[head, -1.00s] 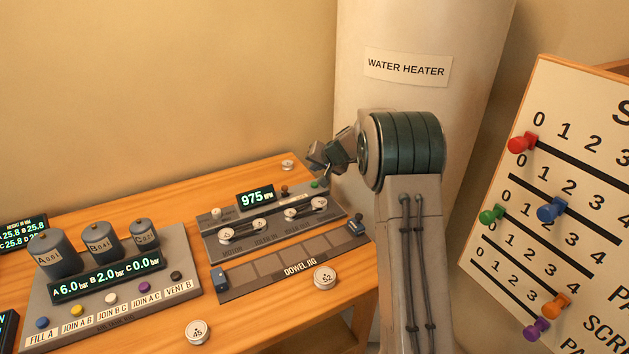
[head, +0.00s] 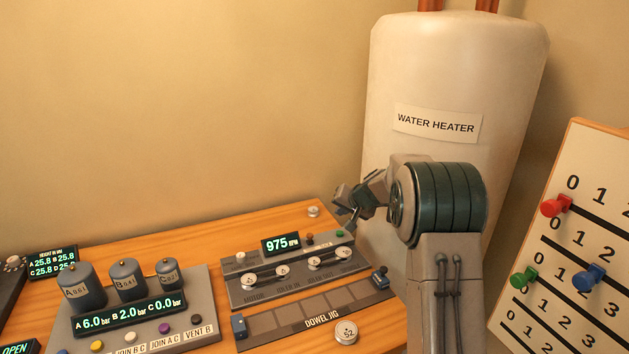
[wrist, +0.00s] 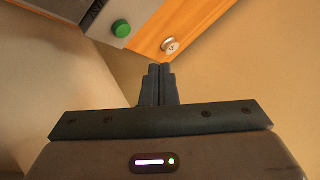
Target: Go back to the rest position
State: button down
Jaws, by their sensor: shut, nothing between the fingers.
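My gripper (head: 347,207) is raised above the back right part of the wooden bench, in front of the water heater (head: 420,75). In the wrist view its two fingers (wrist: 160,84) are together with nothing between them. Beyond the fingertips, the wrist view shows a green button (wrist: 121,29) on a grey panel and a small round metal weight (wrist: 170,45) on the wood. My gripper touches nothing that I can see.
The bench (head: 215,235) carries a pressure panel with canisters (head: 125,279), a motor panel reading 975 (head: 281,244), a dowel jig (head: 322,321) and a loose disc marked 52 (head: 346,331). A pegboard (head: 585,225) with coloured pegs stands at right.

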jog(key=s+a+r+n+g, duration=0.1)
jog(key=s+r, duration=0.2)
jog(key=s, duration=0.2)
jog(key=s+a+r+n, duration=0.1)
jog(key=s+a+r, duration=0.15)
jog(key=s, duration=0.35)
jog(key=s+d+n+g+h, duration=0.1)
jog(key=s+g+h, duration=0.1)
jog(key=s, duration=1.5)
jog(key=s+d+n+g+h, duration=0.1)
jog(key=s+d+g, duration=0.1)
jog(key=s, duration=1.5)
jog(key=shift+s+d+h, duration=0.25)
jog(key=shift+s+h, duration=0.1)
jog(key=shift+h, duration=0.05)
